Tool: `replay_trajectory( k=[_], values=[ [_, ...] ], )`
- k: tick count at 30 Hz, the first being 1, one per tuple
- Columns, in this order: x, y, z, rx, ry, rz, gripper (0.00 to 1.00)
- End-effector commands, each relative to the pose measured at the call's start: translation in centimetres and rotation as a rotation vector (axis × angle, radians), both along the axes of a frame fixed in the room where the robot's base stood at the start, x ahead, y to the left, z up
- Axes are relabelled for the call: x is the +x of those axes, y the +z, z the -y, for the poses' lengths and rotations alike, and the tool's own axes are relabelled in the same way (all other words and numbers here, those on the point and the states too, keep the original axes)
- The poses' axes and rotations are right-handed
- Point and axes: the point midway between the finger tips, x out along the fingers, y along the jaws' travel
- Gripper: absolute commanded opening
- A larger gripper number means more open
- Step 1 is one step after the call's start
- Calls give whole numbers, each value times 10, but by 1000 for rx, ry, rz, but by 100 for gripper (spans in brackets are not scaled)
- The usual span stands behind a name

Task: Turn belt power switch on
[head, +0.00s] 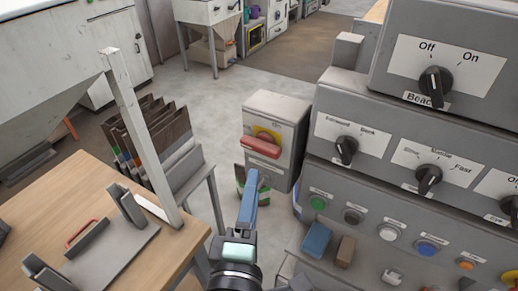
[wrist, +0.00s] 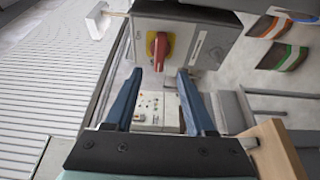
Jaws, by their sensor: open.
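The switch is a grey box (head: 282,112) with a red rotary handle (head: 261,148) on a yellow plate, in the middle of the head view. The handle lies roughly level there. In the wrist view the red handle (wrist: 161,50) stands upright in the picture, near the top centre. Its markings are too small to read surely. My gripper (head: 252,176) is just below and in front of the handle in the head view. In the wrist view my gripper (wrist: 160,73) has its two blue fingers apart, with nothing between them and the handle beyond the tips.
A large grey control panel (head: 352,187) with black knobs and coloured buttons stands close on the right. Its top knob (head: 436,82) is marked Off and On. A wooden table (head: 110,255) is at the lower left, with a rack of folded bags (head: 150,135) behind it.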

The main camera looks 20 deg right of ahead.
Motion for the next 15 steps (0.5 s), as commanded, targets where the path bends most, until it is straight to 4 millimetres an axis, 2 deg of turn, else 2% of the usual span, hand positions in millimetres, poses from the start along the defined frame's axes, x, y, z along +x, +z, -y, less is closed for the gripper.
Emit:
replay_trajectory(
  k=[9, 15],
  values=[
    [56, 3, 32, 2, -1, 4, 55],
    [78, 2, 44, 2, 0, 2, 55]
  ],
)
